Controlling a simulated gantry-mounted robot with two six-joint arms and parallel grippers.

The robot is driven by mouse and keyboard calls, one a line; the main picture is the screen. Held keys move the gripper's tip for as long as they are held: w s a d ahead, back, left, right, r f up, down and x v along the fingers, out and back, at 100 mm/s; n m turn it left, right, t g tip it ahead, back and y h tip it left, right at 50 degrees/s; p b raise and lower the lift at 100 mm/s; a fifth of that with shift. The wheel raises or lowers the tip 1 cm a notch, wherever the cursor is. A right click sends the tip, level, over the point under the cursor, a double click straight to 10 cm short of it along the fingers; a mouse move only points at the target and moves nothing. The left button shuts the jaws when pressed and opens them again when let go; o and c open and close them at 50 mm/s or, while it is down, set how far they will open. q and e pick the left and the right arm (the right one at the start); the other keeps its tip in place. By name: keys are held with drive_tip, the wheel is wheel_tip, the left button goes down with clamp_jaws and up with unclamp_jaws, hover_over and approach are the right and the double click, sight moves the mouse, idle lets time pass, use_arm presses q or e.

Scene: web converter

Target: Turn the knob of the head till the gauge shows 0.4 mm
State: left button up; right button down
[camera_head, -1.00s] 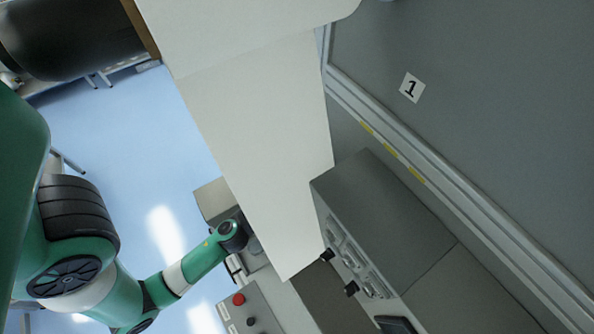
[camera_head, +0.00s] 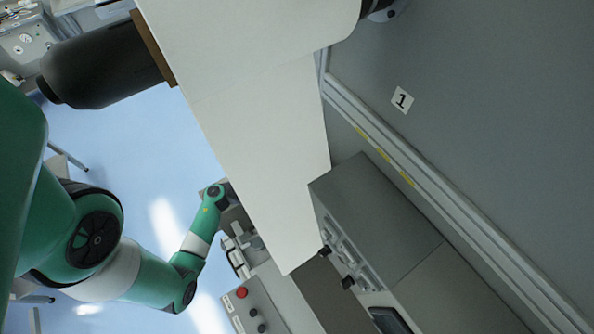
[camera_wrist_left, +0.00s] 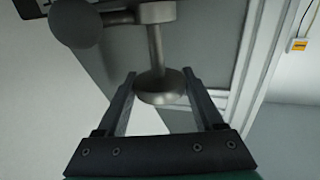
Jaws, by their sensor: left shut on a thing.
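In the left wrist view a round metal knob (camera_wrist_left: 162,88) hangs on a thin stem below a grey metal head (camera_wrist_left: 157,12). The fingers of my left gripper (camera_wrist_left: 160,80) stand on both sides of the knob and are shut on it. A dark round part (camera_wrist_left: 75,22) sits beside the head at upper left; no dial face or reading can be made out on it. In the head view my left arm reaches up from the bottom left, and its gripper is not clearly visible beside the white sheet. My right gripper is in neither view.
In the head view a wide white sheet (camera_head: 262,130) runs down the middle. A black roll (camera_head: 105,65) is at upper left. A control panel with a red button (camera_head: 241,293) is at the bottom. A grey cabinet (camera_head: 385,225) and a grey wall marked 1 (camera_head: 402,100) fill the right.

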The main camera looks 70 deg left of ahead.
use_arm(q)
drive_tip(key=m+h, duration=0.2)
drive_tip(key=h, duration=0.1)
drive_tip(key=m+g+h, duration=0.1)
drive_tip(key=m+h, duration=0.1)
drive_tip(key=h, duration=0.1)
drive_tip(key=shift+a+f, duration=0.1)
drive_tip(key=shift+f, duration=0.1)
drive_tip(key=shift+m+g+h+b, duration=0.4)
drive_tip(key=shift+m+g+h, duration=0.2)
drive_tip(key=shift+m+h, duration=0.45)
drive_tip(key=shift+h, duration=0.35)
drive_tip(key=o, duration=1.1)
drive_tip(key=shift+s+r, duration=0.1)
drive_tip(key=b+v, duration=0.2)
drive_tip(key=v, duration=0.7)
drive_tip(key=p+v, duration=0.2)
drive_tip(key=shift+s+a, duration=0.1)
drive_tip(key=shift+s, duration=0.15)
